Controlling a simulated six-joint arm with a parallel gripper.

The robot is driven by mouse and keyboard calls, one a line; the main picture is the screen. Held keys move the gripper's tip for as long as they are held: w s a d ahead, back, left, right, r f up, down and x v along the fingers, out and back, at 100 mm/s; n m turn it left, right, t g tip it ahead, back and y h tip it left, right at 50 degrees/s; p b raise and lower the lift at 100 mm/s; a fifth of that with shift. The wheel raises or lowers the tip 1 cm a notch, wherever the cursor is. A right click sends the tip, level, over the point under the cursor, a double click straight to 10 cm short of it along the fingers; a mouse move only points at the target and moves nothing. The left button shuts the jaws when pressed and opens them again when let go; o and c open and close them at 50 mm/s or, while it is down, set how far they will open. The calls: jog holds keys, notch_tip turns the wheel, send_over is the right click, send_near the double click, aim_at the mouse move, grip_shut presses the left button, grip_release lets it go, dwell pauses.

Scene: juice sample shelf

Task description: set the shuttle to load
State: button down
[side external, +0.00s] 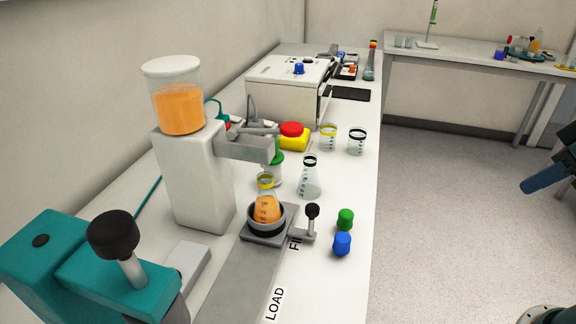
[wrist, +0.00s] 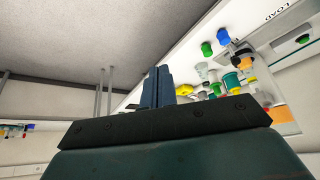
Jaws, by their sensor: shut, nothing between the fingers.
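The grey shuttle (side external: 257,238) stands on its rail (side external: 225,285) beside the FILL label (side external: 295,241). Its ring holds a flask of orange liquid (side external: 266,208) with a yellow collar. A handle with a black knob (side external: 312,211) rises from the shuttle's right side. The LOAD label (side external: 275,303) is nearer the camera along the rail; it also shows in the wrist view (wrist: 281,16). My gripper (side external: 528,187) is shut and empty, over the floor at the right, well apart from the shuttle. In the wrist view, its fingers (wrist: 158,86) are together.
A green cap (side external: 345,219) and a blue cap (side external: 342,243) stand right of the shuttle. Clear flasks and beakers (side external: 309,180) stand behind it. The orange dispenser tank (side external: 178,108) is at left. A teal device (side external: 100,275) with a black knob stands at front left.

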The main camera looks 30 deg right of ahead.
dwell(0.4)
jog(key=c, duration=1.5)
grip_release()
jog(key=shift+w, duration=0.1)
jog(key=o, duration=0.3)
jog(key=shift+w+a+r, duration=0.15)
jog(key=shift+w, duration=0.05)
jog(key=shift+o, duration=0.2)
jog(key=n+g+y, duration=0.3)
jog(key=n+y, duration=0.1)
jog(key=n, duration=0.8)
send_over(313, 207)
jog(key=s+d, duration=0.3)
jog(key=d, duration=0.2)
jog(key=shift+f, duration=0.3)
jog(key=shift+x, duration=6.9)
jog(key=shift+s+d, duration=0.1)
jog(key=shift+c, duration=0.5)
